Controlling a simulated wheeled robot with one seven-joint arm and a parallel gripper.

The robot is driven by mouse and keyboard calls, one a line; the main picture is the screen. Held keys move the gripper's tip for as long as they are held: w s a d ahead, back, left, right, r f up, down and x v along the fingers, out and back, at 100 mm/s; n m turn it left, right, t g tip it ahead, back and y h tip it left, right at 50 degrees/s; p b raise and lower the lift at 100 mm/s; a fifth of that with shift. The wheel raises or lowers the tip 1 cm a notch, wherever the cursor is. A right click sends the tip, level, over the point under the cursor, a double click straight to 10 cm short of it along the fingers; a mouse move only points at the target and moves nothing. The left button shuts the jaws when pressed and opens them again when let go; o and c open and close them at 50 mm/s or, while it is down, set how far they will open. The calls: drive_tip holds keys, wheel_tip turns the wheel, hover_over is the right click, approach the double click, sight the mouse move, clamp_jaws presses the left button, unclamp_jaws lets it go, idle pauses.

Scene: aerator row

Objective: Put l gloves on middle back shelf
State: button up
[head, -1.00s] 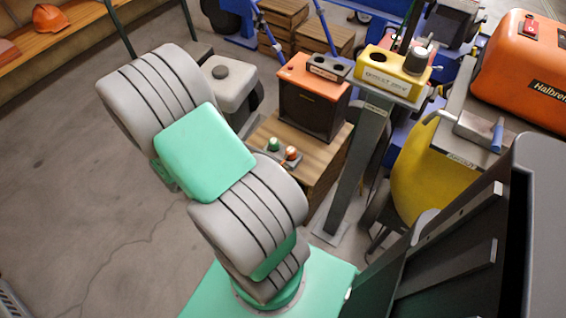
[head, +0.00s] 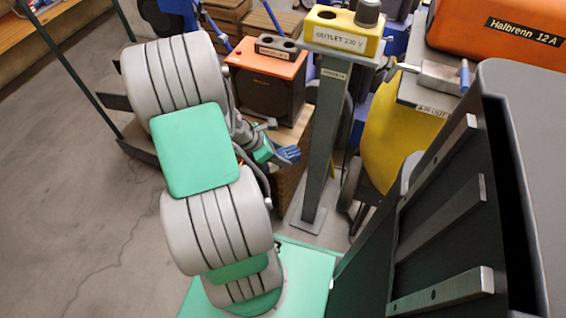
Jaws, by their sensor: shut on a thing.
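My gripper (head: 267,149) shows partly past my arm links, low in front of the orange box. It is shut on a blue, ribbed thing that looks like the gloves (head: 288,154); my arm hides part of the grip. A wooden shelf board (head: 48,28) crosses the upper left corner, with an orange item on it. I cannot tell whether it is the middle back shelf.
A grey post (head: 325,140) carries a yellow outlet box (head: 345,40) close to the gripper's right. An orange-topped dark box (head: 265,88) stands behind. A dark green frame (head: 72,68) stands at left. Bare floor (head: 70,190) is free at lower left.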

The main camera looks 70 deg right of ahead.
drive_tip(key=shift+s+d+f+b, duration=0.1)
drive_tip(key=shift+d+f+b, duration=0.2)
drive_tip(key=shift+d, duration=0.3)
drive_tip(key=shift+d+f+b, duration=0.15)
drive_tip(key=shift+d+f, duration=0.15)
drive_tip(key=shift+d, duration=0.3)
wheel_tip(320, 180, down, 6)
drive_tip(key=b, duration=0.3)
drive_tip(key=shift+d, duration=0.15)
drive_tip(key=shift+r, duration=0.1)
drive_tip(key=o, duration=1.4)
drive_tip(key=shift+c, duration=0.2)
